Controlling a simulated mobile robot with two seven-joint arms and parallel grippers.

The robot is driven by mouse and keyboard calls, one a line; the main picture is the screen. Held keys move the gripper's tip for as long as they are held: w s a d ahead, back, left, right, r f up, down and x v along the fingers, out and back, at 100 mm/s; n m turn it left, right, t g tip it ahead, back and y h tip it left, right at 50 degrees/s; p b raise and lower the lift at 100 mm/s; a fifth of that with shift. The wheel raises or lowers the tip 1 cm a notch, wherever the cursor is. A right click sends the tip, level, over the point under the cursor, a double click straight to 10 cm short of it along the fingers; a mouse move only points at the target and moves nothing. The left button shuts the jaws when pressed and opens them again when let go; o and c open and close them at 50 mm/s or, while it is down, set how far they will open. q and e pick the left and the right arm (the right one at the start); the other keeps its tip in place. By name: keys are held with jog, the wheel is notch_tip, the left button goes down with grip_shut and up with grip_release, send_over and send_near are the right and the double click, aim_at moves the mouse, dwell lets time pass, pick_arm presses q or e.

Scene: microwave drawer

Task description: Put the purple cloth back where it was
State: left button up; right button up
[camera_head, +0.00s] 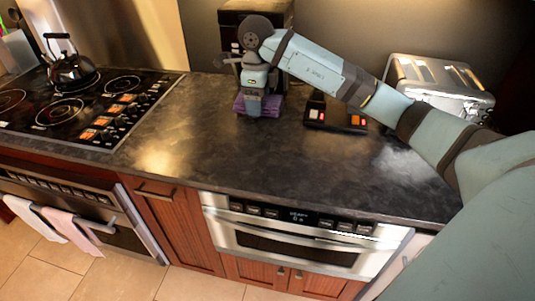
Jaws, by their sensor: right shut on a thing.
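The purple cloth (271,106) lies bunched or folded on the dark countertop, in front of a black coffee machine. My right gripper (254,108) reaches down onto it from above and is shut on it. The cloth shows on both sides of the fingers; the fingertips themselves are partly hidden in it. It appears to be at or very near the counter surface; I cannot tell if it touches. My left gripper is not in view.
The coffee machine (279,12) stands behind my gripper. A dark box with lit buttons (336,113) and a silver toaster (437,84) are to the right. The stove (75,105) with a kettle (70,68) is left. A microwave drawer (295,240) sits below the counter. The front counter is clear.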

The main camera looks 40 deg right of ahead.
aim_at(259, 160)
notch_tip(259, 160, down, 18)
jog(key=shift+f+p, duration=0.15)
jog(key=shift+p, duration=0.55)
jog(key=shift+w+f, duration=0.1)
jog(key=shift+f, duration=0.1)
jog(key=shift+f, duration=0.15)
jog(key=o, duration=1)
jog(key=shift+o, duration=0.2)
